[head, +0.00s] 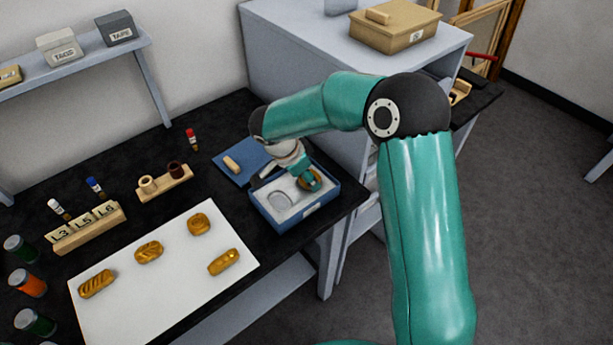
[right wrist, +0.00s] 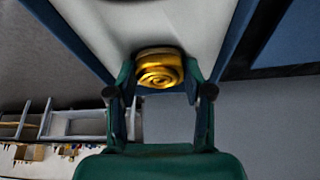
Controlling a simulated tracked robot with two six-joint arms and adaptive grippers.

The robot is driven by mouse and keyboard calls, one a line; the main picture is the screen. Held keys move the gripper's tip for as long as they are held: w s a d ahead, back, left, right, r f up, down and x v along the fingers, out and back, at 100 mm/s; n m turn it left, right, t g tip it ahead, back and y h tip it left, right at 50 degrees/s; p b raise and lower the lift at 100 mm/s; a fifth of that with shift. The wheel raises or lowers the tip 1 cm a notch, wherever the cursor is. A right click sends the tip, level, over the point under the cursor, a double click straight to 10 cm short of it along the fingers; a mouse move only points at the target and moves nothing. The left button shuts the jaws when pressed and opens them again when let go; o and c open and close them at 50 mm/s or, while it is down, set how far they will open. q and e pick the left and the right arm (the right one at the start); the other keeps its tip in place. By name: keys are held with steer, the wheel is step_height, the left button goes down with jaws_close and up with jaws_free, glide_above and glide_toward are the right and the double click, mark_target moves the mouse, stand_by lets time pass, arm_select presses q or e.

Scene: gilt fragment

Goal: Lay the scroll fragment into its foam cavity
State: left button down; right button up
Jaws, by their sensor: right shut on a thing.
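My right gripper (head: 307,176) reaches down over the right half of a blue box (head: 297,219). It is shut on a gold scroll fragment (head: 313,184). In the right wrist view the fragment (right wrist: 159,72) sits between the fingertips of the gripper (right wrist: 160,82), its spiral face showing. White foam (right wrist: 150,25) lies behind it in that view. In the head view an empty rounded cavity (head: 280,201) shows in the foam, left of the fragment. I cannot tell whether the fragment touches the foam, and the gripper hides the foam beneath it. My left gripper is not in view.
The blue lid (head: 232,178) lies behind the box with a small tan piece on it. A white sheet (head: 180,290) holds several gold fragments. A wooden holder (head: 165,184), a red-capped vial (head: 192,139) and a labelled rack (head: 88,226) stand on the black bench. A grey cabinet (head: 300,45) rises behind.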

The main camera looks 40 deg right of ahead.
steer(key=shift+s+a+f+b, duration=0.1)
steer(key=shift+s+f+b, duration=0.05)
steer(key=shift+f+b, duration=0.3)
steer(key=shift+s+a+f+b, duration=0.1)
steer(key=shift+s+f+b, duration=0.05)
steer(key=shift+f+b, duration=0.2)
steer(key=o, duration=0.7)
steer(key=shift+d, duration=0.1)
steer(key=shift+c, duration=0.2)
steer(key=shift+o, duration=1.4)
steer(key=shift+w+d+f, duration=0.1)
steer(key=shift+w+f, duration=0.05)
steer(key=shift+w, duration=0.1)
steer(key=shift+r, duration=0.3)
